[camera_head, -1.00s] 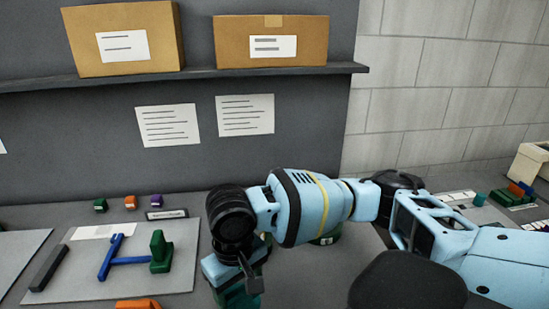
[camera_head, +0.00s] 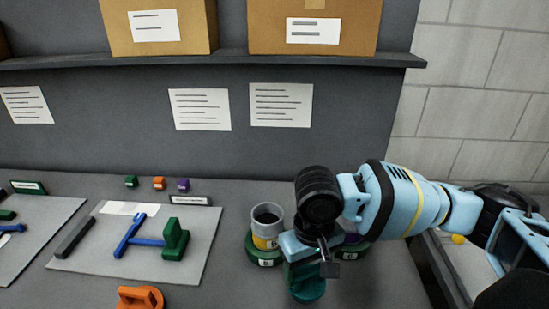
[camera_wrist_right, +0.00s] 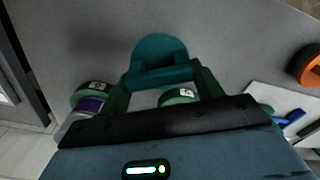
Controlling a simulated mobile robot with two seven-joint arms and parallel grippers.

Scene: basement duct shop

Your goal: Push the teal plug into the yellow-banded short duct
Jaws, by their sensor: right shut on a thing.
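The teal plug (camera_head: 308,291) is held in my right gripper (camera_head: 303,268), above the bench in front of the ducts. In the right wrist view the teal plug (camera_wrist_right: 160,50) sits between the two green fingers of my right gripper (camera_wrist_right: 162,78), which is shut on it. The yellow-banded short duct (camera_head: 266,225) is a grey open-topped tube upright on a green labelled base (camera_head: 264,256), just left of the gripper in the head view. The plug is apart from it. My left gripper is not in view.
A purple-banded duct (camera_wrist_right: 88,106) stands on another green base, mostly behind my right gripper in the head view. An orange plug (camera_head: 140,298) lies at the front left. A grey mat (camera_head: 190,262) holds blue, green and black parts. A shelf (camera_head: 230,59) with boxes is behind.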

